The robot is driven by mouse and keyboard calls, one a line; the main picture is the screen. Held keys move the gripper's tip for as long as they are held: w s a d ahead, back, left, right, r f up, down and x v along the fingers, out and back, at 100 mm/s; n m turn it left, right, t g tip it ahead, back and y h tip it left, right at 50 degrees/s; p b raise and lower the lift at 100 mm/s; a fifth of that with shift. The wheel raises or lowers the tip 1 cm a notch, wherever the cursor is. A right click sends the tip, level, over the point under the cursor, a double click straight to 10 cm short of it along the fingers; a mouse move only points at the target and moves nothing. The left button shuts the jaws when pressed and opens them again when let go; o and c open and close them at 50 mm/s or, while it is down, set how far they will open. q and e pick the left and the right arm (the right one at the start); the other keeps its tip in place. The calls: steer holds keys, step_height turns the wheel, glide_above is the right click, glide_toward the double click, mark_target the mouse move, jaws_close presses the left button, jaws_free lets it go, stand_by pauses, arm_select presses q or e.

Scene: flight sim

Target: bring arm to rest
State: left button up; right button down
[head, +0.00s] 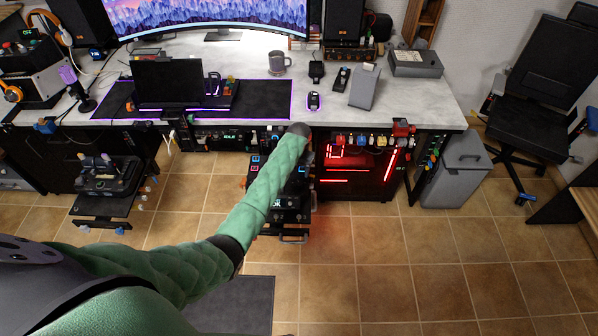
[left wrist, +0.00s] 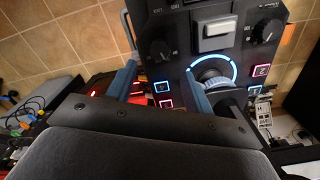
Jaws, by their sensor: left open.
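My left arm (head: 265,197), in a green quilted sleeve, reaches from the lower left toward the desk front. Its dark end is near the desk edge, and the gripper fingers cannot be made out in the head view. In the left wrist view my left gripper (left wrist: 160,88) is open, with two blue-grey fingers apart and nothing seen between them but the panel behind. They are in front of a black control panel (left wrist: 180,60) with a blue-lit ring knob (left wrist: 212,72), a grey switch (left wrist: 215,35) and lit buttons. Whether they touch it cannot be told. My right gripper is not in view.
A marble-topped desk (head: 420,100) carries a curved monitor (head: 205,15), a mug (head: 279,62) and several devices. A red-lit computer case (head: 350,170) stands below. A grey bin (head: 455,170) and black chair (head: 545,85) are at right. Tiled floor (head: 430,270) is open in front.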

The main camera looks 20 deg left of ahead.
arm_select(q)
steer(key=shift+s, duration=0.15)
steer(key=s+d+r+t, duration=0.2)
steer(key=s, duration=2.2)
steer(key=s+r+t, duration=0.1)
steer(key=s+r, duration=0.7)
steer(key=s, duration=0.3)
steer(key=s+r+t, duration=0.1)
steer(key=s+r, duration=0.7)
steer(key=s, duration=0.4)
step_height(320, 180, down, 26)
steer(key=w+d+r+g+b, duration=0.1)
steer(key=w+d+b, duration=0.1)
steer(key=s+f+b, duration=0.1)
steer(key=s+f, duration=0.3)
steer(key=f, duration=0.9)
steer(key=s+f+g+b, duration=0.1)
steer(key=s+f, duration=0.3)
steer(key=f, duration=1)
steer(key=shift+s+d+f, duration=0.15)
steer(key=shift+f, duration=0.15)
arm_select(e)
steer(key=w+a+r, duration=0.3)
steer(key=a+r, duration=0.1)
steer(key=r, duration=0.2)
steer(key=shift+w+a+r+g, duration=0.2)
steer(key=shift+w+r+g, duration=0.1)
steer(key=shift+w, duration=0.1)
